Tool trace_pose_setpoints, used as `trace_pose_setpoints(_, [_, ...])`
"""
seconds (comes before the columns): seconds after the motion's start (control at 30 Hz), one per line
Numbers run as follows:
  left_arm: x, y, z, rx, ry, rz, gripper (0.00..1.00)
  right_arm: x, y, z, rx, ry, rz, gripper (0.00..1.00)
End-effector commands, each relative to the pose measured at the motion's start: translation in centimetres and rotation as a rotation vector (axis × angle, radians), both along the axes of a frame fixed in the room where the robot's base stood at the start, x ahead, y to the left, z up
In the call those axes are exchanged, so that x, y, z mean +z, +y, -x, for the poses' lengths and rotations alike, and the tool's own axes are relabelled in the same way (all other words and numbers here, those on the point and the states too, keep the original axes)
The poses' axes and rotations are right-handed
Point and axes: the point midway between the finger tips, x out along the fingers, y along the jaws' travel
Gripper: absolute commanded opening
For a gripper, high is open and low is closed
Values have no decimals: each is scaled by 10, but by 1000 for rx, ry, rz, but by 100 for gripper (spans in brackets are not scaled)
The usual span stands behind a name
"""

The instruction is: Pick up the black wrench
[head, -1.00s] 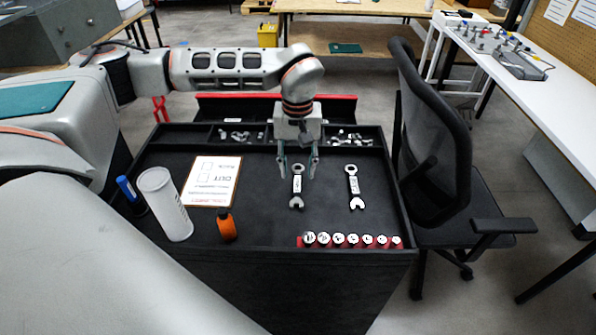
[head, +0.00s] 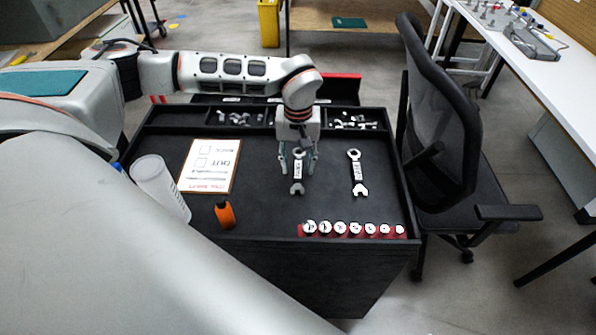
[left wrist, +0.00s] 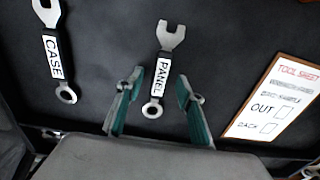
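The wrench marked PANEL (head: 298,172) is also in the left wrist view (left wrist: 160,75). The wrench marked CASE (head: 357,172) lies to its right in the head view, and at upper left in the left wrist view (left wrist: 52,55). My left gripper (head: 299,170) is open, pointing down over the PANEL wrench. In the left wrist view its green-padded fingers (left wrist: 160,80) stand on either side of that handle, apart from it. Whether the tips reach its height is unclear. My right gripper is not in view.
A red rack of several sockets (head: 352,230) lies at the front. An orange bottle (head: 225,214), a white cylinder (head: 160,187) and a tool sheet (head: 210,166) are to the left. Bins of small parts (head: 354,119) line the back. An office chair (head: 440,130) stands right.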

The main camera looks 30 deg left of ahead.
Motion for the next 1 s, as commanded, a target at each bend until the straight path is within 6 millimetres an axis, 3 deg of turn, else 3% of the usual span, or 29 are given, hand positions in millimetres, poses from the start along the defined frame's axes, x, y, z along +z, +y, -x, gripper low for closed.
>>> trace_pose_setpoints(0.27, [-2,0,-1,0,-2,0,35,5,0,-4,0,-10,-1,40])
trace_pose_setpoints(0.4, [-2,0,-1,0,-2,0,0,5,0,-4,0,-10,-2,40])
trace_pose_setpoints(0.77, [-1,0,-1,0,-2,0,0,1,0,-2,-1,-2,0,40])
trace_pose_setpoints(1.0, [16,1,-2,0,-6,0,0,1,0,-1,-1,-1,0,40])
